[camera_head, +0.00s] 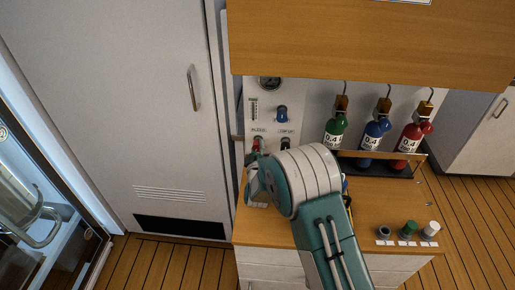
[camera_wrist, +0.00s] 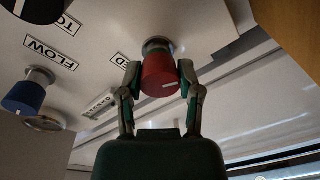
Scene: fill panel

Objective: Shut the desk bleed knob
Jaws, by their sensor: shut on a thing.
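The red bleed knob (camera_wrist: 160,75) sits on a metal stem on the white panel in the wrist view. My gripper (camera_wrist: 158,80) is shut on it, with one green finger on each side. A pale mark shows on the knob's face. A label (camera_wrist: 120,62) beside it is partly hidden by a finger. In the head view, the red knob (camera_head: 257,142) shows at the lower left of the panel (camera_head: 265,104), under a small label. My gripper (camera_head: 257,170) is just below it there, its fingertips hard to make out behind my arm.
A blue knob (camera_head: 282,113) and a black knob (camera_head: 286,143) are close by on the panel. A gauge (camera_head: 270,83) is above. Several small caps (camera_head: 408,229) stand on the wooden desk (camera_head: 385,195). A wooden cabinet (camera_head: 370,40) overhangs.

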